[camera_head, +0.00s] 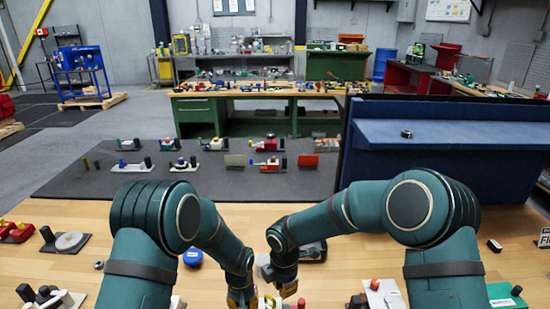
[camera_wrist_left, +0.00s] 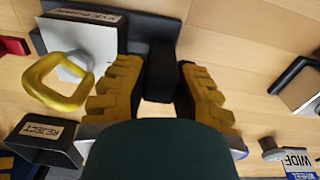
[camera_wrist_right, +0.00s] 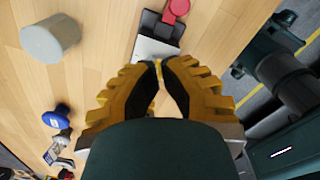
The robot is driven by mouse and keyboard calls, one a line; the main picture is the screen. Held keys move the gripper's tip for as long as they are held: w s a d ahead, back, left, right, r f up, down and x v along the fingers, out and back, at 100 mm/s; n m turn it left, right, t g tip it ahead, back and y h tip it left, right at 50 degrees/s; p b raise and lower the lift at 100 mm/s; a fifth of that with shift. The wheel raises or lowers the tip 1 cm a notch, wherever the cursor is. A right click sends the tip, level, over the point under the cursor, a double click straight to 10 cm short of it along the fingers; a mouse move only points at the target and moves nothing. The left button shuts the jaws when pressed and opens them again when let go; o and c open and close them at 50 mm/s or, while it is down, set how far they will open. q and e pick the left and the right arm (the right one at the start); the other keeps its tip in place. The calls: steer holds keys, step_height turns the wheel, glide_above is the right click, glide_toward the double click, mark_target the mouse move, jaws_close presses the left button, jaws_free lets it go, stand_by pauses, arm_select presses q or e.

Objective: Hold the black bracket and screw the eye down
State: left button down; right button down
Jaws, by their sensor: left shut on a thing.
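In the left wrist view the black bracket (camera_wrist_left: 160,72) stands upright between the fingers of my left gripper (camera_wrist_left: 160,90), which is shut on it. The yellow eye (camera_wrist_left: 50,85), a squared ring, sits beside it at a white block (camera_wrist_left: 90,45) on the bracket's dark base. Whether its thread is seated cannot be told. In the head view my left gripper (camera_head: 242,298) is at the bottom edge, and the bracket is hidden. My right gripper (camera_head: 288,290) is just right of it; in the right wrist view its fingertips (camera_wrist_right: 160,65) nearly meet, with nothing seen between them.
A black bin labelled REJECT (camera_wrist_left: 45,145) stands near the eye.

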steer(key=shift+r, duration=1.3)
arm_select(q)
steer(key=c, duration=0.8)
jaws_free()
steer(key=shift+r, duration=0.1)
